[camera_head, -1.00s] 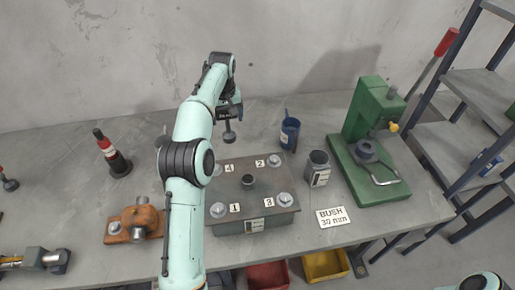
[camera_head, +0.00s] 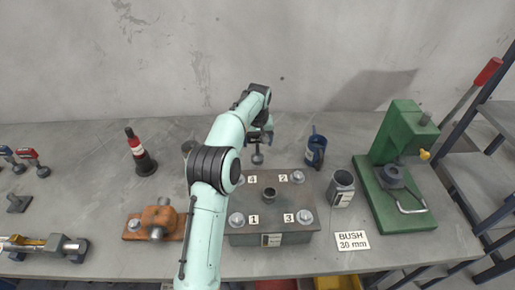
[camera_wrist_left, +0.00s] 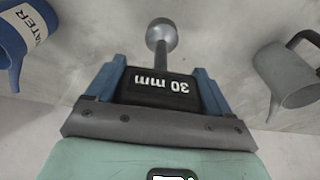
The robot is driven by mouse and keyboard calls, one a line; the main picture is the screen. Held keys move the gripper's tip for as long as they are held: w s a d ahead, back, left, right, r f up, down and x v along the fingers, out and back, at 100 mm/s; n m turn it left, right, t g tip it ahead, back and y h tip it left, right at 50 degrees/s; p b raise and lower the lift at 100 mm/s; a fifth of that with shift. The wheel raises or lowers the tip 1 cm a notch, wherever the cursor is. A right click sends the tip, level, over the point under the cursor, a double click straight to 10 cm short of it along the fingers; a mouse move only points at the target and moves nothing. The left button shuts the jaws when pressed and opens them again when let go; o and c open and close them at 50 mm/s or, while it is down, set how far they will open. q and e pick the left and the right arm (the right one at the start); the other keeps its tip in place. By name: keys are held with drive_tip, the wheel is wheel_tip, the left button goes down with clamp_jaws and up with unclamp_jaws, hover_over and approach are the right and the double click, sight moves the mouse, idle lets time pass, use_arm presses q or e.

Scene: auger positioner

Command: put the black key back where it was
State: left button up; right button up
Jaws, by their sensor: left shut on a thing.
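My left gripper (camera_head: 262,134) is shut on the black key (camera_wrist_left: 157,88), which is marked "30 mm". The key's grey shaft ends in a round metal head, seen beyond the fingers in the left wrist view. In the head view the round end of the key (camera_head: 257,158) hangs in the air above the back of the bench, behind the steel block. The block (camera_head: 290,238) has numbered bolts at its corners and a bush (camera_head: 269,193) in the middle. My right gripper is out of view.
A "BUSH 30 mm" card (camera_head: 352,241) lies in front.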

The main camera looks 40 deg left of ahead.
sight(258, 143)
use_arm(q)
drive_tip(key=shift+f, duration=1.65)
drive_tip(key=shift+f, duration=0.1)
drive_tip(key=shift+f, duration=0.15)
drive_tip(key=o, duration=1.4)
wheel_tip(258, 143, up, 13)
drive_tip(key=s, duration=0.1)
drive_tip(key=shift+d, duration=0.35)
